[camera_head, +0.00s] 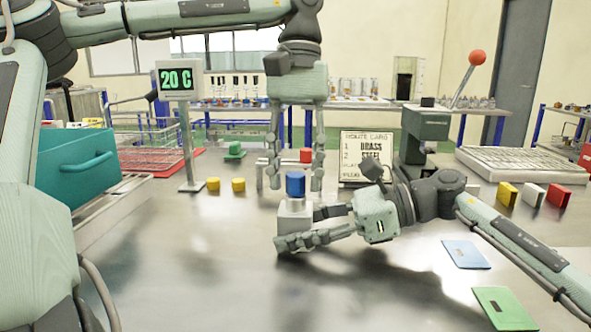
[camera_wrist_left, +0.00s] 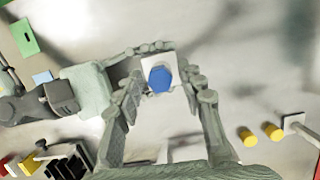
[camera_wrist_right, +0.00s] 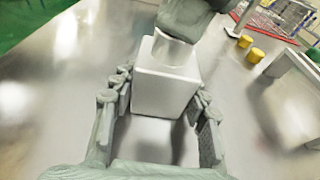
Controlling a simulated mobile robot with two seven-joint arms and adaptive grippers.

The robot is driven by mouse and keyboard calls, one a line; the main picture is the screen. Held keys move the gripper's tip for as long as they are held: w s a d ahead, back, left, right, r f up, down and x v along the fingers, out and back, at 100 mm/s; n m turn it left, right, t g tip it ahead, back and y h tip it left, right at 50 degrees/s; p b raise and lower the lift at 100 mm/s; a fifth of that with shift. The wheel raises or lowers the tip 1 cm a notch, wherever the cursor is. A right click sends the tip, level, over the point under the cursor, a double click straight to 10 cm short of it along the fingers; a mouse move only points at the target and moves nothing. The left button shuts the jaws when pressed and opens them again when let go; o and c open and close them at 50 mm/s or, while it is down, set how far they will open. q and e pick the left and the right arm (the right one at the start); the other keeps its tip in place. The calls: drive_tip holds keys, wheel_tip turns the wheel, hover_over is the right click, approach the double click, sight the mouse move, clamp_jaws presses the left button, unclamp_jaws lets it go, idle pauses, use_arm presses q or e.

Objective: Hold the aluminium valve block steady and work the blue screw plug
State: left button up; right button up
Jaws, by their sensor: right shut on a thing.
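The aluminium valve block (camera_head: 294,218) is a pale square block standing on the metal bench. The blue screw plug (camera_head: 295,184) sits upright on top of it and also shows in the left wrist view (camera_wrist_left: 160,79). My right gripper (camera_head: 308,228) is shut on the block's sides, low down; the right wrist view shows the block (camera_wrist_right: 165,92) between its fingers. My left gripper (camera_head: 295,180) points straight down from above, open, its fingers on either side of the plug with gaps. In the right wrist view the plug is hidden behind a dark green-grey part.
Two yellow caps (camera_head: 238,184) and a green part (camera_head: 234,151) lie behind to the left. A temperature display (camera_head: 180,80) stands on a post. A lever press (camera_head: 425,130) stands behind right. Blue and green cards (camera_head: 504,308) lie at the front right.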

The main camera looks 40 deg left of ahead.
use_arm(q)
drive_tip(key=n, duration=0.2)
drive_tip(key=shift+n, duration=0.3)
use_arm(e)
drive_tip(key=shift+f, duration=0.3)
use_arm(q)
drive_tip(key=shift+t, duration=0.3)
drive_tip(key=shift+n+h, duration=0.3)
drive_tip(key=shift+n, duration=0.4)
drive_tip(key=n+t, duration=0.1)
drive_tip(key=n, duration=0.2)
drive_tip(key=shift+s+n, duration=0.1)
drive_tip(key=shift+n, duration=0.2)
drive_tip(key=n, duration=0.3)
drive_tip(key=shift+t, duration=0.3)
drive_tip(key=n+t, duration=0.1)
drive_tip(key=n, duration=0.7)
drive_tip(key=shift+t, duration=0.4)
